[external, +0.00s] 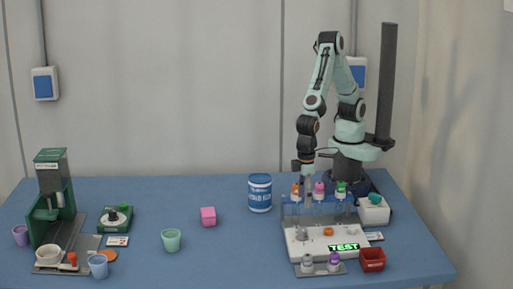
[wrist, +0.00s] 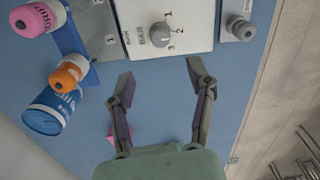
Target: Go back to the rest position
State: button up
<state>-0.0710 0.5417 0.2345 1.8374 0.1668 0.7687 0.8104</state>
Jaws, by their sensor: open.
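My gripper (external: 304,172) points down above the left end of the white test station (external: 315,246) in the external view. In the wrist view its two fingers (wrist: 160,76) are spread apart with nothing between them. The arm is bent, reaching forward from its base at the back right of the blue table. An orange-capped bottle (external: 295,192) is close to the fingers in the external view. It also shows left of the fingers in the wrist view (wrist: 69,73). Whether gripper and bottle touch cannot be told from the external view.
Pink-capped (external: 319,190) and green-capped (external: 341,188) bottles stand in the station's rack. A blue can (external: 260,193) stands left of it, a red bin (external: 372,260) at front right. A dark post (external: 386,85) rises beside the arm. The table's middle holds a pink cube (external: 208,216).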

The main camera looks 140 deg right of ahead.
jog(key=shift+r, duration=1.15)
